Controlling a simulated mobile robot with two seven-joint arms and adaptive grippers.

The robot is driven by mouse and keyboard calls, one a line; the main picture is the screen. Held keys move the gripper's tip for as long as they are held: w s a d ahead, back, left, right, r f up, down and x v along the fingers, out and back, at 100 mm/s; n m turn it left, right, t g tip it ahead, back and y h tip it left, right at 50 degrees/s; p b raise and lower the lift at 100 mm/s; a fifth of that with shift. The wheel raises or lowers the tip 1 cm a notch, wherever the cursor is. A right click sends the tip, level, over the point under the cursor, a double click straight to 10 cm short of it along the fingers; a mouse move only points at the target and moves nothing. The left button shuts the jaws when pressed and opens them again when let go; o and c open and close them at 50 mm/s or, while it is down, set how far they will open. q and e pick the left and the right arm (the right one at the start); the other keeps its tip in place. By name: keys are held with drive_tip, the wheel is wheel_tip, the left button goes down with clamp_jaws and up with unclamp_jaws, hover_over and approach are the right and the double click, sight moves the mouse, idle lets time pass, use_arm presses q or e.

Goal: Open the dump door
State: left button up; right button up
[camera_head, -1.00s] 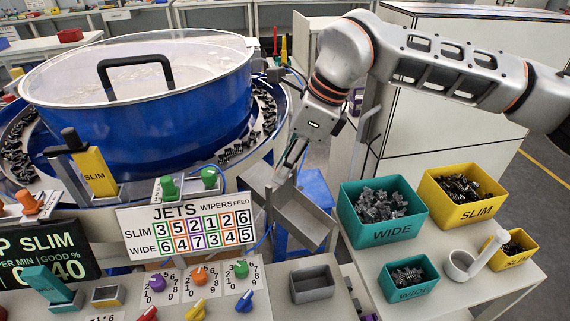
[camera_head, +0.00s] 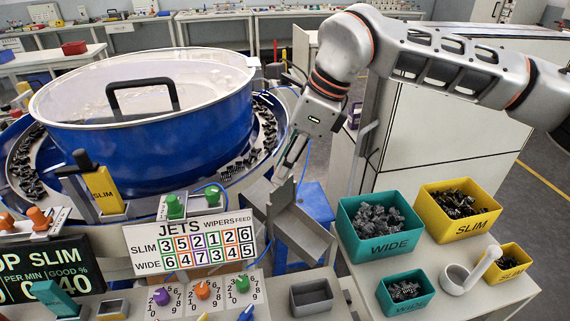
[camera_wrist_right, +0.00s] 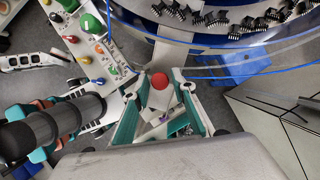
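A grey metal chute (camera_head: 300,232) with tilted sides hangs at the front right of the blue bowl in the head view. I cannot make out which part of it is the dump door. My right gripper (camera_head: 284,172) points down at the chute's upper left end. In the right wrist view, its teal-padded fingers (camera_wrist_right: 160,98) are spread apart. A red ball knob (camera_wrist_right: 160,81) shows between the fingertips, with gaps on both sides. The head view does not show this knob. My left gripper is not in view.
The blue bowl (camera_head: 205,115) with a clear lid stands left of my right arm. A JETS number panel (camera_head: 190,240) and knobs are in front. Teal WIDE bins (camera_head: 385,247) and yellow SLIM bins (camera_head: 462,228) stand on a table at the right.

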drive_tip(key=v, duration=1.2)
drive_tip(key=shift+s+a, duration=0.1)
